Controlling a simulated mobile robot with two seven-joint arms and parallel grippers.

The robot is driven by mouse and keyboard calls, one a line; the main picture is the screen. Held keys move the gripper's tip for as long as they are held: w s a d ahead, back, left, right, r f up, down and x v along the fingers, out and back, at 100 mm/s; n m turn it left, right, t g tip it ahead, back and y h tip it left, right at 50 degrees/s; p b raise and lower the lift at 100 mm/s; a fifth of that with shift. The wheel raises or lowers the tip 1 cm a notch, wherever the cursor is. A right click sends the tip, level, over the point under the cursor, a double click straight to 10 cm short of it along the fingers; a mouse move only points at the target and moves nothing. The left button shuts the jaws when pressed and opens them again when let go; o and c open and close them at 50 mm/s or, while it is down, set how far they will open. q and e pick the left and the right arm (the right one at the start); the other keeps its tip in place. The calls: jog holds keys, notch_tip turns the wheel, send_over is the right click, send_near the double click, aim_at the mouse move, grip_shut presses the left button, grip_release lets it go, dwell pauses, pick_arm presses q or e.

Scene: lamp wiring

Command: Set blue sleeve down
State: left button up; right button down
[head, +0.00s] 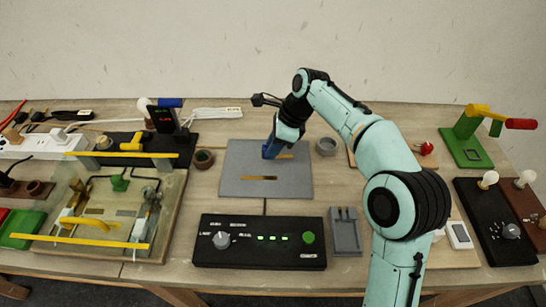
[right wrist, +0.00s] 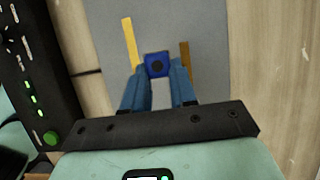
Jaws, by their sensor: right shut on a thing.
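The blue sleeve (right wrist: 157,65) is a small blue piece with a dark round hole, seen between my right fingertips in the right wrist view. In the head view the blue sleeve (head: 267,151) shows at the tip of the right gripper. My right gripper (right wrist: 158,75) is shut on it, over the grey mat (head: 235,185). Whether the sleeve touches the mat I cannot tell. Two flat strips lie on the mat, one yellow (right wrist: 130,42) and one brown (right wrist: 185,60), on either side of the sleeve. My left gripper is not in view.
A black control box (head: 262,256) with a green button stands in front of the mat. A grey holder (head: 345,238) stands front right. The mat's left part is clear.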

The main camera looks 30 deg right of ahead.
jog(key=shift+f+b, duration=0.45)
jog(key=shift+f, duration=1.5)
jog(key=c, duration=0.9)
grip_release()
jog(key=shift+f, duration=0.1)
jog(key=p+v, duration=0.3)
jog(key=v, duration=0.9)
jog(key=shift+a, duration=0.15)
